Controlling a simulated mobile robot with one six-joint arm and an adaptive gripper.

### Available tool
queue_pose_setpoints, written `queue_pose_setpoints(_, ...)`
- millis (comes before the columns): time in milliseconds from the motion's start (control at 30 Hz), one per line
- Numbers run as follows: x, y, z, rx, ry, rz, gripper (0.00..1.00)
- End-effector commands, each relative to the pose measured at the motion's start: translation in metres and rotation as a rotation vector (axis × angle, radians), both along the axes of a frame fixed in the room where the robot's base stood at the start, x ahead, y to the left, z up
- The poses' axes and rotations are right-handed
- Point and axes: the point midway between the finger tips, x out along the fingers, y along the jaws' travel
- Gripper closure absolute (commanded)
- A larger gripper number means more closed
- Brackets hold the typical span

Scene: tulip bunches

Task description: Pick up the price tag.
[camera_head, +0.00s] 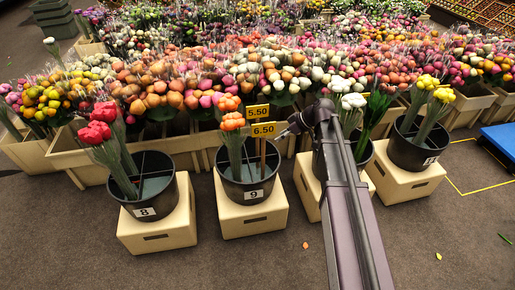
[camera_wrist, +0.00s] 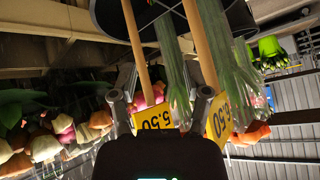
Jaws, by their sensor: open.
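Two yellow price tags on wooden sticks stand in bucket 9 (camera_head: 247,190). One tag reads 5.50 (camera_head: 257,112); just below it in the picture is the 6.50 tag (camera_head: 264,130). My gripper (camera_head: 288,131) is just right of the tags. In the wrist view, which appears upside down, my gripper (camera_wrist: 163,86) is open. The 5.50 tag (camera_wrist: 154,117) shows between its fingers, with its stick rising near the left finger. The other tag (camera_wrist: 219,119) is beside the right finger, partly hidden. I cannot tell whether the fingers touch either tag.
Orange tulips (camera_head: 232,121) share bucket 9. Bucket 8 (camera_head: 151,204) with red tulips stands left on a cream crate (camera_head: 164,232). My arm partly hides a bucket to the right. Dense flower crates fill the back; the front floor (camera_head: 90,255) is mostly clear.

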Motion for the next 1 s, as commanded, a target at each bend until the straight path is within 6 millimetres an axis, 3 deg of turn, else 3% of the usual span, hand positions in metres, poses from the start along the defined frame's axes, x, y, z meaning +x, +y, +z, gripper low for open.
queue_pose_setpoints(33,0.014,0.006,-0.016,0.031,-0.037,0.035,0.39)
queue_pose_setpoints(333,0.048,0.027,-0.03,0.163,-0.224,0.187,0.39)
queue_pose_setpoints(1000,0.054,0.037,-0.034,0.189,-0.267,0.218,0.39)
